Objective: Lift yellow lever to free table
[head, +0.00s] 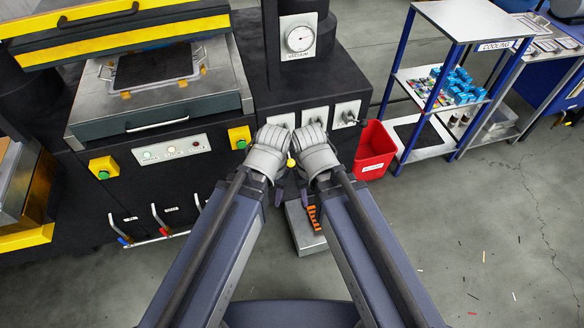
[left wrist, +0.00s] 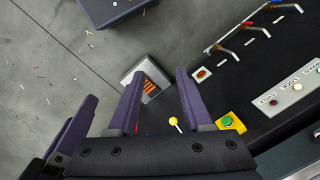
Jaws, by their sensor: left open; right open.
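The yellow lever's round knob (head: 291,162) shows between my two wrists, at the front of the black machine. In the left wrist view the yellow knob (left wrist: 173,121) sits on a thin pale stem, between the bases of my left gripper's fingers; whether it touches them I cannot tell. My left gripper (left wrist: 160,76) is open, its purple fingers apart. In the head view my right gripper (head: 303,196) is close beside the left, its fingers mostly hidden by its wrist; it is open. A flat table (head: 150,72) with a frame on it lies under the yellow-striped upper part at upper left.
A grey foot pedal (head: 306,232) with orange stripes stands on the floor below my grippers. A red bin (head: 374,150) and a blue-posted cooling shelf (head: 425,85) stand to the right. Small levers (head: 160,220) and yellow button boxes (head: 104,168) line the machine front. The right floor is mostly clear.

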